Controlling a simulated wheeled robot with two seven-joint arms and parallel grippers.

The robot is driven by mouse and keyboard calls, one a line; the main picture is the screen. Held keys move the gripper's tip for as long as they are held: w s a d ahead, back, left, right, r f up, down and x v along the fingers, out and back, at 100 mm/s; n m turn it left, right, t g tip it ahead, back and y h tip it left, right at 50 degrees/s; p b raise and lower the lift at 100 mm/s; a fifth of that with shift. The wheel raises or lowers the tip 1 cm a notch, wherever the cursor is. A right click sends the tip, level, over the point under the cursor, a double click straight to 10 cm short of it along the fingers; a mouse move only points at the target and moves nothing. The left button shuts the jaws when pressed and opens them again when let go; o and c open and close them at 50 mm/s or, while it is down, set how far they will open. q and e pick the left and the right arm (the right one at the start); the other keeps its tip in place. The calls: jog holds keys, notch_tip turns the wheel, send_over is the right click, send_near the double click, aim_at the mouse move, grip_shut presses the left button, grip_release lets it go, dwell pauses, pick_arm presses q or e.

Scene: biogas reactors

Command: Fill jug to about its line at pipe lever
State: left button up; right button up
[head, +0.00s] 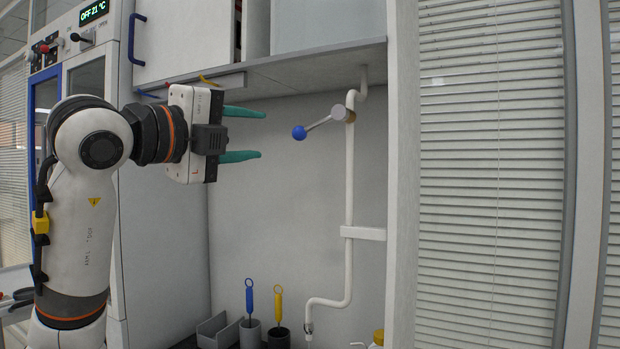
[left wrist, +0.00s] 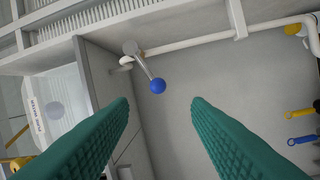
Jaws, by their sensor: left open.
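The pipe lever (head: 318,124) is a metal rod with a blue ball at its end, set on a white pipe (head: 350,190) on the back wall. It points left and slightly down in the head view. The lever (left wrist: 157,85) also shows in the left wrist view, beyond and between my finger tips. My left gripper (head: 254,133) is open and empty, left of the blue ball, with green fingers pointing right; its fingers (left wrist: 160,102) are wide apart in the left wrist view. The pipe's outlet (head: 308,330) is low in the alcove. I cannot make out the jug. My right gripper is not in view.
A blue-handled brush (head: 249,300) and a yellow-handled brush (head: 279,305) stand in holders by a grey bin (head: 218,330). A shelf (head: 310,65) overhangs the alcove. A white side panel (head: 402,180) bounds it at right.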

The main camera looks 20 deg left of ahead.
aim_at(296, 133)
pick_arm(q)
jog(key=w+a+r+m+g+h+p, duration=0.1)
jog(key=w+a+m+g+h+p, duration=0.3)
jog(key=m, duration=0.9)
jog(key=w+a+m+g+h+p, duration=0.1)
jog(key=m+g+h+p, duration=0.35)
jog(key=m, duration=0.85)
jog(key=shift+t+h, duration=0.45)
jog(key=shift+t, duration=0.5)
jog(key=p+x, duration=0.5)
jog(key=x, duration=0.5)
jog(key=shift+d+r, duration=0.2)
jog(key=shift+d, duration=0.05)
jog(key=shift+p+x, duration=0.35)
jog(key=shift+x, duration=0.45)
jog(key=shift+a+f, duration=0.1)
jog(key=shift+f, duration=0.05)
jog(key=shift+c, duration=0.3)
grip_shut()
